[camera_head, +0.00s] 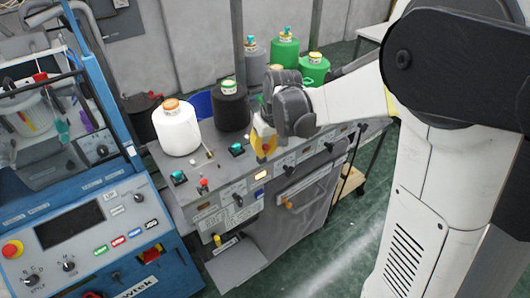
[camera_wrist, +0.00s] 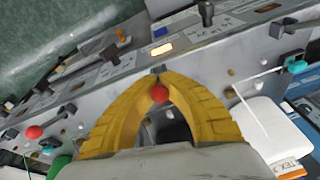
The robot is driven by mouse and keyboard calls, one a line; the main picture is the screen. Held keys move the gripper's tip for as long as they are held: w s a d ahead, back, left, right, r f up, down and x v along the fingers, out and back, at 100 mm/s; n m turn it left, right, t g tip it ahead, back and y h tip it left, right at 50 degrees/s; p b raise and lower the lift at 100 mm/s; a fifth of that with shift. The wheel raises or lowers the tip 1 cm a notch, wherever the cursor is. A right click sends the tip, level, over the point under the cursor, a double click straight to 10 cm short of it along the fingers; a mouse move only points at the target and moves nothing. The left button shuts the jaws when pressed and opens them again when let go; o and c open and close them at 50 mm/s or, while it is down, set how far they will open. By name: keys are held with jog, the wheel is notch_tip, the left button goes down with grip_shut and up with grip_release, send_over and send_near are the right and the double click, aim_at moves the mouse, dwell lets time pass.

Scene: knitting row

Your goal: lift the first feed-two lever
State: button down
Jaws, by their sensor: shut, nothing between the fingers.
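My gripper (camera_head: 264,150) has its yellow fingers together over the machine's top near the front panel edge. In the wrist view my gripper (camera_wrist: 159,72) is shut, its tips meeting, with nothing held. A red ball knob (camera_wrist: 160,93) shows in the gap between the fingers, apparently beyond them; I cannot tell whether they touch it. Another red knob (camera_wrist: 33,131) stands at the left in the wrist view. In the head view a red knob (camera_head: 203,184) stands near the machine's left end. The labels are too small to tell which lever is the first feed-two lever.
A white yarn cone (camera_head: 177,130) and a black cone (camera_head: 231,107) stand behind the knobs. Teal knobs (camera_head: 237,150) sit along the top. Black levers (camera_head: 238,200) stick out of the front panel. A blue control cabinet (camera_head: 90,240) is at the left.

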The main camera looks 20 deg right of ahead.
aim_at(268, 148)
jog(key=shift+w+g, duration=0.15)
jog(key=shift+g, duration=0.35)
jog(key=c, duration=1.6)
grip_release()
jog(key=shift+a, duration=0.1)
jog(key=shift+o, duration=0.2)
jog(key=shift+r, duration=0.2)
jog(key=r, duration=0.4)
jog(key=s+r, duration=0.1)
jog(key=r, duration=0.2)
jog(key=s+d+r, duration=0.1)
jog(key=r, duration=0.3)
jog(key=shift+r, duration=0.3)
jog(key=shift+f, duration=0.15)
